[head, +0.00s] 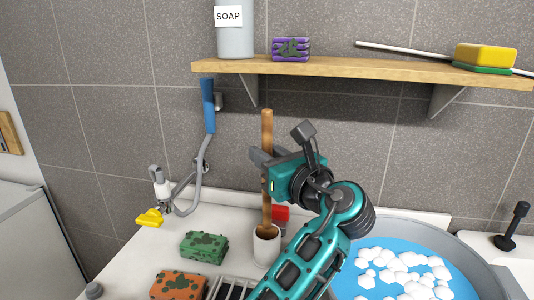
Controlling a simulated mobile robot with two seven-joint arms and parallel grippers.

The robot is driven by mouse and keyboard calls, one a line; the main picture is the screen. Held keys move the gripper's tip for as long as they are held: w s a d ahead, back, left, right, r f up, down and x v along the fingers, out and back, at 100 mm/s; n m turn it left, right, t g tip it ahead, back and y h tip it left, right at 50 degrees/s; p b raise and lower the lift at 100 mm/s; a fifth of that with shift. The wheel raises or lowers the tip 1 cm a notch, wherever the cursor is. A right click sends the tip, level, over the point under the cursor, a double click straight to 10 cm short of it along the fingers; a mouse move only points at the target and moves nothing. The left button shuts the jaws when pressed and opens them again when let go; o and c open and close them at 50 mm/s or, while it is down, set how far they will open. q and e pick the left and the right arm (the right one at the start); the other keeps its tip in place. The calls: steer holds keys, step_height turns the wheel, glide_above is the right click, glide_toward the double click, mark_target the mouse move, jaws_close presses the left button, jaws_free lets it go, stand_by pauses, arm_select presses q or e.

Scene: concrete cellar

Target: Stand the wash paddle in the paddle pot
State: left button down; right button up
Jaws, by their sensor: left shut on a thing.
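The wash paddle (267,130) is a long brown wooden stick, close to upright. Its lower end is inside the rim of the white paddle pot (266,250), which stands on the white counter; whether it touches the bottom is hidden. My left gripper (264,168) is shut on the paddle around its middle, well above the pot. The teal arm comes up from the lower right of the pot and passes close to its right side. My right gripper is not in view.
A basin (465,262) of blue water and white foam is at right. A green sponge (204,247) and an orange sponge (179,286) lie left of the pot. A small red thing (281,213) is behind it. A wooden shelf (350,75) overhangs the counter behind the paddle.

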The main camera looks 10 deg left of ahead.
arm_select(q)
steer(key=shift+f, duration=0.7)
steer(key=c, duration=1.2)
jaws_free()
steer(key=shift+w+f, duration=0.1)
steer(key=shift+o, duration=1.3)
steer(key=shift+r, duration=0.25)
steer(key=shift+r, duration=0.1)
